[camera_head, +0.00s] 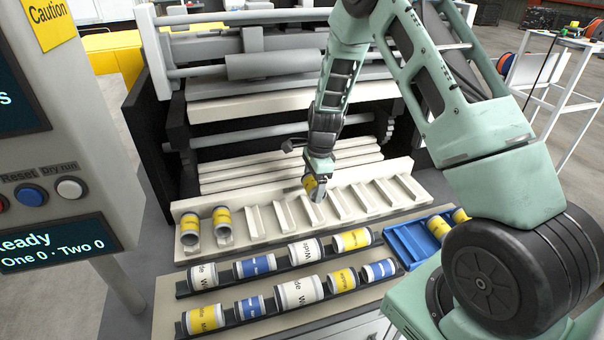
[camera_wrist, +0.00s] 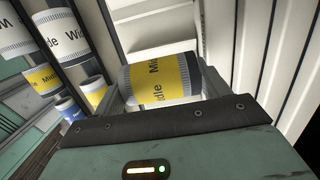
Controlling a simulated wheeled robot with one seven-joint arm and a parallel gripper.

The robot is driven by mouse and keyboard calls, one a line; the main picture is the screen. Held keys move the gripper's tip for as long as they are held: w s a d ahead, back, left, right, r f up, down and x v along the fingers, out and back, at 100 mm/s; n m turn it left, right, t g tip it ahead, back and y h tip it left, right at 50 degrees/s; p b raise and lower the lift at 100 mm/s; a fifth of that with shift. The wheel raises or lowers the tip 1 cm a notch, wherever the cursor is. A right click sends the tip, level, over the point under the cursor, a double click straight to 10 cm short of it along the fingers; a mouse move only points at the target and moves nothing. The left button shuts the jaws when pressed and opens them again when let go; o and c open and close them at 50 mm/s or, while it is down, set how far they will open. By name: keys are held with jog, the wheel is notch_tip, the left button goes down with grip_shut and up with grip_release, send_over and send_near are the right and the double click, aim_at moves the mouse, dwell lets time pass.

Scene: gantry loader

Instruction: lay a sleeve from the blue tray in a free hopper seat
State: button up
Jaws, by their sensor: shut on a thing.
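My gripper (camera_head: 318,168) is shut on a yellow sleeve (camera_head: 314,187) and holds it at the hopper (camera_head: 270,228), over its middle seats. I cannot tell whether the sleeve touches a seat. The wrist view shows the held yellow sleeve (camera_wrist: 160,78) with "Middle" lettering, lying across in front of my gripper. Two yellow sleeves (camera_head: 190,228) (camera_head: 222,222) lie in the hopper's leftmost seats. Seats to the right of my gripper look empty. The blue tray (camera_head: 404,244) stands right of the racks, with yellow sleeves (camera_head: 439,226) in it, partly hidden by my arm.
Two dark racks in front of the hopper hold white, blue and yellow sleeves (camera_head: 306,251). A control panel (camera_head: 55,150) with buttons stands at the left. Machine rollers (camera_head: 270,65) lie behind the hopper. A white side table (camera_head: 570,45) stands at the far right.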

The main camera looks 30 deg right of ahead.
jog(key=shift+w, duration=0.15)
jog(key=shift+f+b, duration=2.15)
jog(key=shift+f, duration=0.6)
jog(key=o, duration=1.3)
jog(key=shift+r, duration=0.1)
jog(key=shift+r, duration=0.1)
